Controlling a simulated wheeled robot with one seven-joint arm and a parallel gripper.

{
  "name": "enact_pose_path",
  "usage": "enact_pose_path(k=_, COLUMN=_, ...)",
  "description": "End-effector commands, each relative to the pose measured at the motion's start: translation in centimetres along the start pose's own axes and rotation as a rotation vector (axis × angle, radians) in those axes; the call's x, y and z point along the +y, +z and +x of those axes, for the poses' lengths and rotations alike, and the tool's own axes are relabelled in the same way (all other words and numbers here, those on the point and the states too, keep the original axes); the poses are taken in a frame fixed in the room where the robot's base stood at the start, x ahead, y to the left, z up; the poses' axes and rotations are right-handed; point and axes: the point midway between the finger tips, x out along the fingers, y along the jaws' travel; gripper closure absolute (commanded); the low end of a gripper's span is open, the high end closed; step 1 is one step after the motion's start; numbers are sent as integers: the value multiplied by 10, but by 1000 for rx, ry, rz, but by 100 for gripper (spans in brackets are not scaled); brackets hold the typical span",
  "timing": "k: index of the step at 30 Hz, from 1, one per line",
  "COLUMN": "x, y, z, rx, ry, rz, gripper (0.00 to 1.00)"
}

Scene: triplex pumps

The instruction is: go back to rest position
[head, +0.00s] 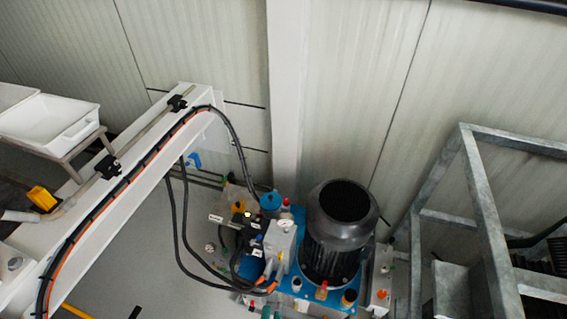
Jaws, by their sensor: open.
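My gripper is not in view in the head view. The pump unit stands at the lower middle, with a large black motor (338,232) upright on a blue base. Beside the motor is a grey box (280,243) with a small gauge, black cables and several coloured fittings around it. The lower edge of the picture cuts off part of the unit.
A white beam (130,200) with black and orange cables runs diagonally at left. A white tray (48,121) sits on a stand behind it. A grey metal frame (484,215) stands at right. Pale panelled walls close the back. Some grey floor (150,265) is bare.

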Motion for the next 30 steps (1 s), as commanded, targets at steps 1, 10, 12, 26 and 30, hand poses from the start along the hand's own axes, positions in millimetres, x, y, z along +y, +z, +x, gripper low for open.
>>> enact_pose_path(k=1, x=-9, y=-11, z=-16, rx=-16, ry=0, rz=-64, gripper=52)
enact_pose_path(k=10, x=-69, y=-65, z=-85, rx=-129, ry=-8, rz=-502, gripper=52)
enact_pose_path(k=12, x=-83, y=-78, z=-98, rx=-156, ry=-5, rz=-611, gripper=52)
enact_pose_path(k=26, x=-150, y=-139, z=-144, rx=-284, ry=21, rz=-1103, gripper=52)
enact_pose_path(k=30, x=-151, y=-140, z=-144, rx=-287, ry=21, rz=-1114, gripper=52)
